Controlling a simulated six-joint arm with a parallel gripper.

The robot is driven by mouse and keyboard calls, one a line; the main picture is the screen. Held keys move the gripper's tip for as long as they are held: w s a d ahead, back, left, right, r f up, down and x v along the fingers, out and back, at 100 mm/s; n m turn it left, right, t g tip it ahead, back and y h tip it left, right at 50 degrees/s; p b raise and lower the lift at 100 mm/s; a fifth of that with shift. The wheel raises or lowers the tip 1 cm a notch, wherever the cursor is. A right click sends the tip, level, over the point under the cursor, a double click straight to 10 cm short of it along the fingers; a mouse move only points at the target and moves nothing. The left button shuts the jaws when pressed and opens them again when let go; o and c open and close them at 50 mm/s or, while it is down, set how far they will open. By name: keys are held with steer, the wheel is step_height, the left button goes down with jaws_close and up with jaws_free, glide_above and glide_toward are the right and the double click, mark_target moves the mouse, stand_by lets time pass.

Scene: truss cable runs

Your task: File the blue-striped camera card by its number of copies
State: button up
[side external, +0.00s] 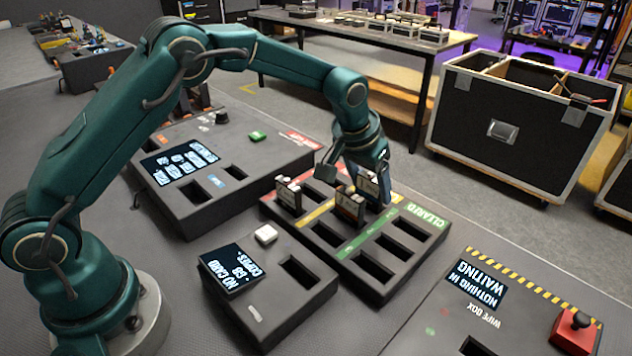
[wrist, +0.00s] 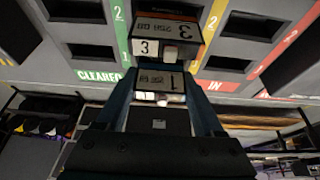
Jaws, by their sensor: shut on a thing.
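Another dark card (side external: 288,194) stands in the rack to the left. Several rack slots are empty. A reader box (side external: 238,268) displays NO CARD. A wipe box (side external: 480,318) with a red block displays NOTHING IN WAITING. A larger console (side external: 215,165) stands behind.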

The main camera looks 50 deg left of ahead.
stand_by(0.4)
steer(key=o, duration=1.5)
steer(key=shift+o, duration=0.2)
steer(key=shift+f, duration=0.1)
steer(key=shift+r, duration=3.8)
steer(key=shift+r, duration=0.1)
